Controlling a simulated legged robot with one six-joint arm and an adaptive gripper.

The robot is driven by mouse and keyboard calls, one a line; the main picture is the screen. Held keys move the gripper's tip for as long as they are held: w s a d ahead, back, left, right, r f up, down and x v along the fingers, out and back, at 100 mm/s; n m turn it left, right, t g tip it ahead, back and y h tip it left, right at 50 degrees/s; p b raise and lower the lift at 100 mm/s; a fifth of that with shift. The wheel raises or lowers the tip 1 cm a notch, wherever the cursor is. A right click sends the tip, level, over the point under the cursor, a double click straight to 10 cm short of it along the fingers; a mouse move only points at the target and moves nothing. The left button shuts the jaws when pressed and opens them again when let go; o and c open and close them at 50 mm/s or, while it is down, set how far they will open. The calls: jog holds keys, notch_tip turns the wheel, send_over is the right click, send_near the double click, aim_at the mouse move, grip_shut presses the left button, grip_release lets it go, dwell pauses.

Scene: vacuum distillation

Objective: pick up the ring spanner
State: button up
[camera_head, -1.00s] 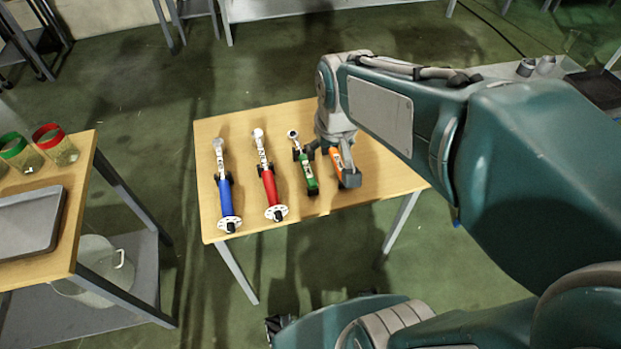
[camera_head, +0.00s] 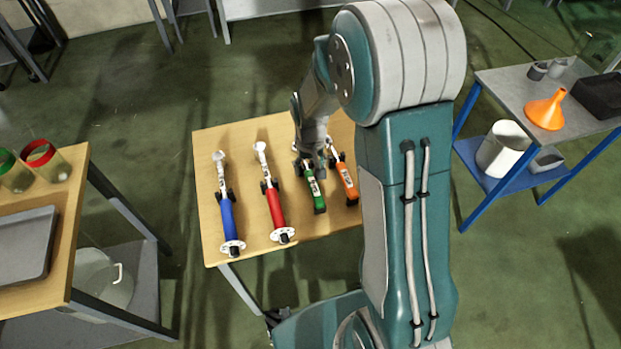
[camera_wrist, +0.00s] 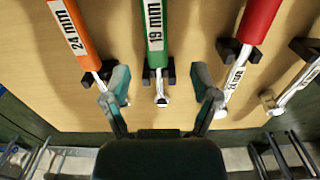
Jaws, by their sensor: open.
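Several spanner-like tools lie side by side on the wooden table (camera_head: 213,140): a blue-handled tool (camera_head: 228,218), a red-handled tool (camera_head: 275,208), a green-handled tool (camera_head: 312,186) and an orange-handled tool (camera_head: 347,182). I cannot tell from their heads which is the ring spanner. My gripper (camera_head: 318,162) is over the head end of the green tool. In the wrist view my gripper (camera_wrist: 160,78) is open and empty, its fingers either side of the green tool (camera_wrist: 154,30), labelled 19 mm. The orange tool (camera_wrist: 72,35), labelled 24 mm, is on the left.
Small black holders (camera_wrist: 256,53) support the tools. Neighbouring tools lie close to both fingers. A left table holds a grey tray (camera_head: 25,245) and coloured-rim jars (camera_head: 45,160). A blue-framed cart (camera_head: 490,80) at right holds an orange funnel (camera_head: 546,110).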

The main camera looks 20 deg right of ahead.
aim_at(310, 177)
jog(key=f, duration=0.6)
jog(key=shift+w+d, duration=0.2)
jog(key=shift+w, duration=0.2)
grip_shut()
